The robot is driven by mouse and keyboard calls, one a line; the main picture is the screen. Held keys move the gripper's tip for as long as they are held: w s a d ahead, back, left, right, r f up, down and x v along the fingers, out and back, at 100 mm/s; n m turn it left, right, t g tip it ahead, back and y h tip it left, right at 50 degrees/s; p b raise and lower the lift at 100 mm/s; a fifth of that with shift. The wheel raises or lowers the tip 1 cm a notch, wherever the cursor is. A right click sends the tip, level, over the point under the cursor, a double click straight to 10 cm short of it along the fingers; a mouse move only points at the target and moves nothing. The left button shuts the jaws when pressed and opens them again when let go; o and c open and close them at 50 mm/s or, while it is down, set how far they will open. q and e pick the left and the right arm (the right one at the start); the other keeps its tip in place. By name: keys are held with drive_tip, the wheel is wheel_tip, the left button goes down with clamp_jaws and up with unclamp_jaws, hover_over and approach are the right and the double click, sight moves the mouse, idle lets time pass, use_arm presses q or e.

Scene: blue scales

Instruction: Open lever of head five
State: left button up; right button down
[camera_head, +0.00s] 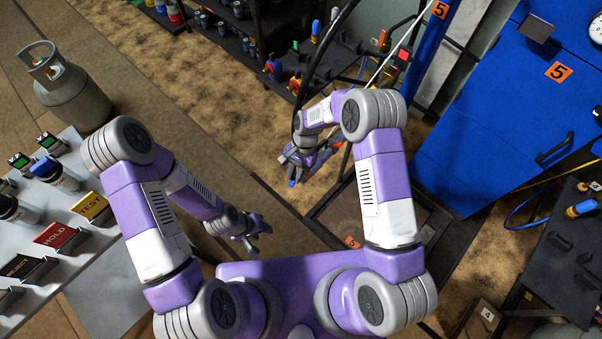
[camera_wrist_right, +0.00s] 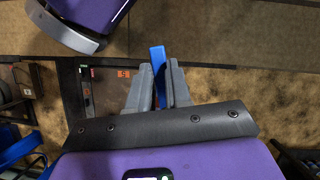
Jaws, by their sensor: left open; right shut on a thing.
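My right gripper (camera_head: 293,172) is shut on a blue lever (camera_wrist_right: 158,58), which sticks out between the two grey fingers (camera_wrist_right: 158,85) in the right wrist view. In the head view only a small blue bit shows at the fingertips, and the rest is hidden by the gripper. I cannot tell how far the lever is turned. An orange number 5 tag (camera_head: 352,243) lies low on the dark frame right of the gripper. My left gripper (camera_head: 259,232) is open and empty, above the floor beside the left bench.
A blue cabinet (camera_head: 490,130) with a number 5 tag stands at right. A dark shelf (camera_head: 245,45) with valves is at the back. Brown floor lies between.

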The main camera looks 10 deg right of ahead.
drive_tip(key=shift+w+a+m+t+y, duration=0.15)
drive_tip(key=shift+w+m+t, duration=0.1)
drive_tip(key=shift+m, duration=0.3)
drive_tip(key=shift+w+a+m+t+y, duration=0.15)
drive_tip(key=shift+m+t, duration=0.1)
drive_tip(key=shift+m, duration=0.3)
drive_tip(key=c, duration=1)
unclamp_jaws()
drive_tip(key=shift+c, duration=0.2)
drive_tip(key=p+v, duration=0.2)
drive_tip(key=v, duration=0.5)
drive_tip(key=shift+d+r, duration=0.1)
drive_tip(key=shift+r, duration=0.15)
